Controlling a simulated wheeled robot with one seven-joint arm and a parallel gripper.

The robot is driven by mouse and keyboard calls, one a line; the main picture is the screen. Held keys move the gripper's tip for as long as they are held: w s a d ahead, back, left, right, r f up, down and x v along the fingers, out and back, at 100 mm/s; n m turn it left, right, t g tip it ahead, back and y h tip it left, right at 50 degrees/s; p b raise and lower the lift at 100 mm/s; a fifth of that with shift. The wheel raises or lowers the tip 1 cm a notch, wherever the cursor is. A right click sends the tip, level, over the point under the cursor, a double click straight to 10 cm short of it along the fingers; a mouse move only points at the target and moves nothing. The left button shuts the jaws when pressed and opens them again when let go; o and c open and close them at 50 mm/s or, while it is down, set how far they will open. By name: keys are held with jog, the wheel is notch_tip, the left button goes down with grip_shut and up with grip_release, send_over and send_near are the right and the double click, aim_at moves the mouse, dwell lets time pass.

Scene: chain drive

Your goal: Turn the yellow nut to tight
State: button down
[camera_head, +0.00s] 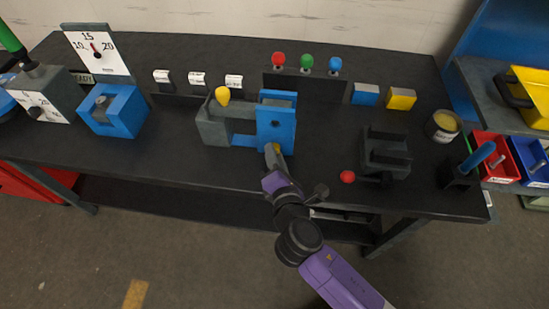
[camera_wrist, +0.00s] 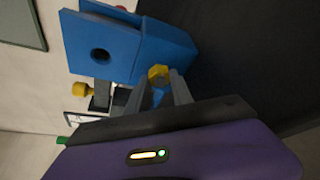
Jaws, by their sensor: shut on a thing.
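The yellow nut (camera_wrist: 158,74) sits at the lower edge of the blue block (camera_wrist: 100,42) in the wrist view. My gripper (camera_wrist: 160,84) has one finger on each side of it and is shut on it. In the head view my gripper (camera_head: 275,157) is at the front of the blue block (camera_head: 276,122), on the near side of the grey fixture (camera_head: 213,130). The nut is small there and mostly covered by the fingers. I cannot tell from these views how tight it is.
A yellow knob (camera_head: 222,95) stands on the grey fixture. A dark vise-like block (camera_head: 386,155) with a red ball handle (camera_head: 347,177) stands to the right. A blue box (camera_head: 113,112) and a dial board (camera_head: 97,50) are at left. The front right of the bench is partly clear.

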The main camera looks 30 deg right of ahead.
dwell(0.4)
jog(key=c, duration=1.1)
grip_release()
jog(key=shift+s, duration=0.1)
jog(key=shift+b+v, duration=0.65)
jog(key=shift+v, duration=3.2)
